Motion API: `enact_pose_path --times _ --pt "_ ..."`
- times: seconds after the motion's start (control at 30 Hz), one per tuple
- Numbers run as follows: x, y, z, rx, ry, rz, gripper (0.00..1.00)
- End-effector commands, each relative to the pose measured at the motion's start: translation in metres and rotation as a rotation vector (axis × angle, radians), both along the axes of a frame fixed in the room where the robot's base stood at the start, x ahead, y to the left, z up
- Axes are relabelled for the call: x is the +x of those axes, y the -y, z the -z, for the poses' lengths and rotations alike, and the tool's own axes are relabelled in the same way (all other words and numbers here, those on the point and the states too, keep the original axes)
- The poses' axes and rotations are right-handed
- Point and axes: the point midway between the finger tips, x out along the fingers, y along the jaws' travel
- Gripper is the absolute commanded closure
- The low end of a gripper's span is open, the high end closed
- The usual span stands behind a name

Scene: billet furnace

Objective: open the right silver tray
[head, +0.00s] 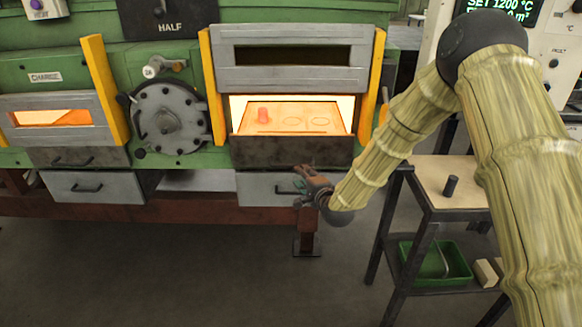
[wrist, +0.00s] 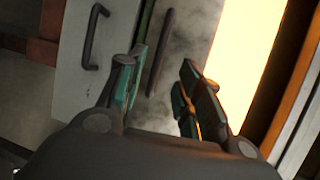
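The right silver tray (head: 260,188) is a plain grey drawer front low on the right furnace, flush under a soot-darkened panel (head: 290,151). My gripper (head: 305,180) is in front of its right part and hides some of it. In the wrist view the silver tray (wrist: 72,75) is at left, and its dark bar handle (wrist: 90,40) lies left of both fingers. My gripper (wrist: 160,78) is open there and empty, with its fingers apart over the sooty panel (wrist: 195,30). That panel's own dark handle (wrist: 160,50) shows between the fingers; contact cannot be told.
The right furnace mouth above glows, with a red billet (head: 263,115) inside on a pale hearth (head: 310,122). A left silver drawer (head: 85,188) is shut. At right stands a small table (head: 440,178) with a dark cylinder and a green bin (head: 440,262) below. The front floor is clear.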

Motion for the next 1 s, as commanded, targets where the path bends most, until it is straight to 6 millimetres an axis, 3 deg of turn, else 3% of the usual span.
enact_pose_path --times 0.17,0.63,1.0 --pt "0.014 -0.007 0.001 0.003 0.002 -0.001 0.65" --pt "0.079 -0.035 0.015 0.002 0.001 -0.002 0.65" --pt "0.097 -0.042 0.019 0.003 0.001 0.0 0.65"
